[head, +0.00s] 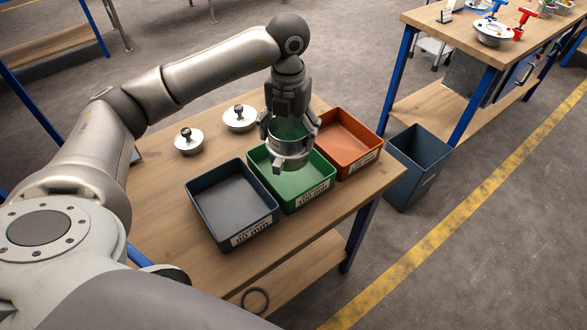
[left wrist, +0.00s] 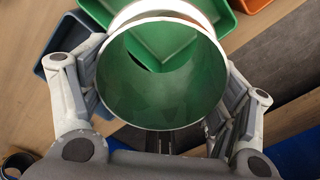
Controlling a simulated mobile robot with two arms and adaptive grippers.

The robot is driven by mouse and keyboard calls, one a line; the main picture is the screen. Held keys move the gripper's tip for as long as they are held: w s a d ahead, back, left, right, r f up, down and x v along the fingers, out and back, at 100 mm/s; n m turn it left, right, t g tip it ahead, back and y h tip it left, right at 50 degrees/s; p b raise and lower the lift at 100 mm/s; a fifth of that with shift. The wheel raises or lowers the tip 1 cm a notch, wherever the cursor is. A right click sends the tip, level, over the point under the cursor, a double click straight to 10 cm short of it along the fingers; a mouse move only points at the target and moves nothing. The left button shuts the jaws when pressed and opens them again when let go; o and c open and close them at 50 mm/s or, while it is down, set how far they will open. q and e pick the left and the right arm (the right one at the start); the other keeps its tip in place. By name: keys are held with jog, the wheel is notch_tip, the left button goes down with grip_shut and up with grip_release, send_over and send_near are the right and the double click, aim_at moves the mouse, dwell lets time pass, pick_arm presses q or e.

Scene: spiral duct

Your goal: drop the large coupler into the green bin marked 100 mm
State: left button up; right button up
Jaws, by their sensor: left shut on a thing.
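The large coupler (head: 291,153), a short shiny metal tube, is held in my left gripper (head: 290,135). The gripper points down, and its fingers are shut on opposite sides of the coupler. The green bin (head: 325,187), with a 100 mm label on its front, is below the coupler, which hides part of it. In the left wrist view the coupler (left wrist: 165,108) shows end-on as an open tube between the two fingers (left wrist: 165,95), with the green bin (left wrist: 88,10) behind it. My right gripper is not in view.
A dark grey bin (head: 232,203) stands left of the green one, an orange bin (head: 348,140) right. Two round metal pieces with knobs (head: 188,141) (head: 240,117) sit behind on the table. A tall dark container (head: 418,165) stands on the floor at right.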

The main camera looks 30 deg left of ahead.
aim_at(281, 130)
pick_arm(q)
jog(key=w+a+n, duration=0.1)
jog(key=n, duration=0.2)
jog(key=a+r+n, duration=0.1)
jog(key=n, duration=0.3)
jog(key=w+a+n, duration=0.1)
jog(key=n, duration=0.2)
jog(key=shift+w+a+r+n+p, duration=0.3)
jog(key=shift+a+r+n+p, duration=0.05)
jog(key=shift+n+p, duration=0.05)
notch_tip(281, 130, down, 5)
jog(key=b, duration=0.3)
jog(key=shift+r, duration=0.15)
jog(key=shift+f+b, duration=0.7)
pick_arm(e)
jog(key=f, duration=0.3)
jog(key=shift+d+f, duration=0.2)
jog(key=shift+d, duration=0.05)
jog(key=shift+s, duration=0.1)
pick_arm(q)
jog(key=o, duration=1.1)
